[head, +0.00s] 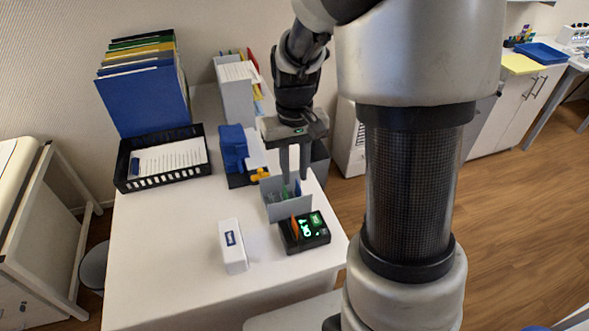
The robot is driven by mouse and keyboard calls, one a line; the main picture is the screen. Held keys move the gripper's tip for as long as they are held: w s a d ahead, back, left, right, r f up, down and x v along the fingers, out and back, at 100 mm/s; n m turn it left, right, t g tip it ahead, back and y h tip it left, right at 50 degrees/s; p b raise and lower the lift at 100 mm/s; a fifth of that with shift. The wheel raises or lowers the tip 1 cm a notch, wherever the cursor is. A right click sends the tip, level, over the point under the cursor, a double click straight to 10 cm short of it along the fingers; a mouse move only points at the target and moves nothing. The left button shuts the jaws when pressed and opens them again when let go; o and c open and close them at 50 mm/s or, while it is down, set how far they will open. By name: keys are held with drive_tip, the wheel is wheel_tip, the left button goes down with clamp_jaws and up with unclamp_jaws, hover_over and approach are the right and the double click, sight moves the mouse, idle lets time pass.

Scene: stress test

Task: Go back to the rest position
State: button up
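My gripper (293,173) points down over the right part of the white table (160,260). Its fingers are above a small grey bin (287,211) that holds something green. Whether the fingertips touch the green thing, and whether they are parted, is too small to tell. My arm reaches in from the top, and my column fills the right middle of the view.
In front of the bin is a black device with a green display (305,232). A white box (233,246) stands left of it. A blue-and-black device (233,150), a black tray with papers (164,160) and blue folders (146,97) stand behind. The front left tabletop is clear.

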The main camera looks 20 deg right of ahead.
drive_tip(key=shift+r, duration=0.1)
drive_tip(key=s+a+r+t+p, duration=0.1)
drive_tip(key=s+r+t+p, duration=0.1)
drive_tip(key=s+r, duration=0.5)
drive_tip(key=s+a+r+t+p, duration=0.2)
drive_tip(key=s+r, duration=0.6)
drive_tip(key=r, duration=0.5)
drive_tip(key=shift+s+r+t, duration=0.15)
drive_tip(key=shift+s+t, duration=0.05)
drive_tip(key=shift+t, duration=0.6)
